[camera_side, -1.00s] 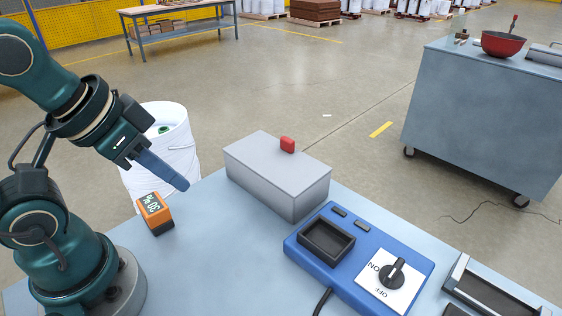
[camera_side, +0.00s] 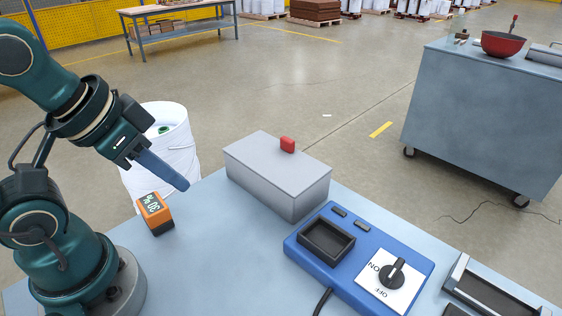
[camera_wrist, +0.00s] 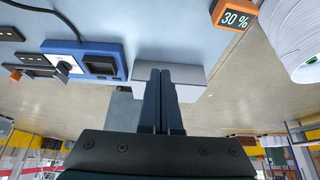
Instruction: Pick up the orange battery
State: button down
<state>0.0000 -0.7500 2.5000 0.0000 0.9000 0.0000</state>
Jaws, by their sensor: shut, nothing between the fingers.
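The orange battery (camera_side: 155,213) stands on the table near its left edge, with a dark face that reads 30 %. It also shows at the top right of the wrist view (camera_wrist: 236,15). My gripper (camera_side: 184,185) is shut and empty, held in the air above the table. In the side view its fingertips appear a little up and to the right of the battery, not touching it. In the wrist view the two fingers (camera_wrist: 160,75) are pressed together, and the battery is well off to their right.
A grey box (camera_side: 277,175) with a red button (camera_side: 287,144) stands at the table's back edge. A blue charger panel (camera_side: 325,270) with an empty dark slot and an ON/OFF knob (camera_side: 394,272) is to its front right.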

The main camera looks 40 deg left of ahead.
grip_release()
jog(key=m+g, duration=0.1)
jog(key=g, duration=0.4)
send_over(151, 203)
jog(key=f, duration=0.8)
jog(key=shift+w+d, duration=0.25)
jog(key=shift+d, duration=0.05)
jog(key=shift+s+a+f+g, duration=0.2)
jog(key=shift+g, duration=0.1)
jog(key=shift+f, duration=2.55)
